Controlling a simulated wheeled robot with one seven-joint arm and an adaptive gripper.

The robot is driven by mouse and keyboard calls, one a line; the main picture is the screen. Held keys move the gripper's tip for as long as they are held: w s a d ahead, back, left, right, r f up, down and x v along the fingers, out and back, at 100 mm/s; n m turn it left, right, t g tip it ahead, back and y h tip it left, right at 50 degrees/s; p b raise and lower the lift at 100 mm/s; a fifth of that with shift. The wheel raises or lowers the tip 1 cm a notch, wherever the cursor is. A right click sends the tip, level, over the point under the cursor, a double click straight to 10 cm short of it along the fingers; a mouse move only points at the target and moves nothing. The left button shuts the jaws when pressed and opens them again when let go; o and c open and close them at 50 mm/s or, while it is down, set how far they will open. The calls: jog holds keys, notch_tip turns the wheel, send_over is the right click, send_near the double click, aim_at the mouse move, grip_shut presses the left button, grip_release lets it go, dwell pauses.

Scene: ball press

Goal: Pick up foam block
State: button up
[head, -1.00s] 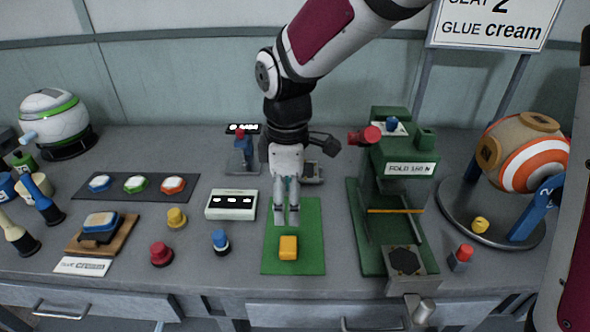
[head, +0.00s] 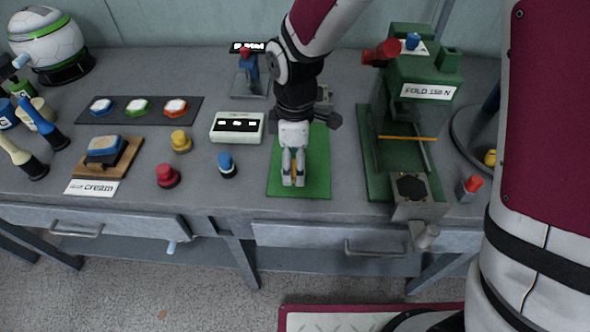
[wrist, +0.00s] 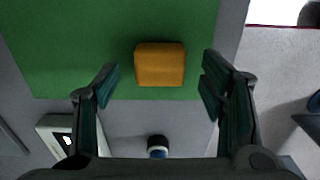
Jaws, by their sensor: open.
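The foam block is a small yellow-orange block (wrist: 160,65) on a green mat (wrist: 60,60). In the wrist view it lies flat near the mat's edge, between the lines of my two open fingers and a little beyond their tips. My gripper (wrist: 159,86) is open and empty. In the head view my gripper (head: 293,180) points down over the green mat (head: 316,160), and its fingers hide most of the block, with only a sliver of orange showing between them.
A green press (head: 408,110) stands right of the mat. A white box with a dark display (head: 237,127) and a blue-topped knob (head: 227,164) stand to the left, with red (head: 168,176) and yellow (head: 181,141) knobs further left. The bench's front edge is close to the mat.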

notch_tip(320, 180, down, 2)
jog(key=shift+f, duration=0.1)
jog(key=c, duration=1)
jog(key=shift+r, duration=0.6)
jog(key=r, duration=0.2)
jog(key=shift+s+d+r, duration=0.1)
jog(key=shift+s+r, duration=0.2)
jog(key=shift+r, duration=0.05)
jog(key=s+d, duration=0.1)
jog(key=s, duration=0.6)
jog(key=s+d+r+p, duration=0.1)
jog(key=s+d, duration=0.1)
jog(key=s, duration=0.6)
jog(key=shift+d, duration=0.25)
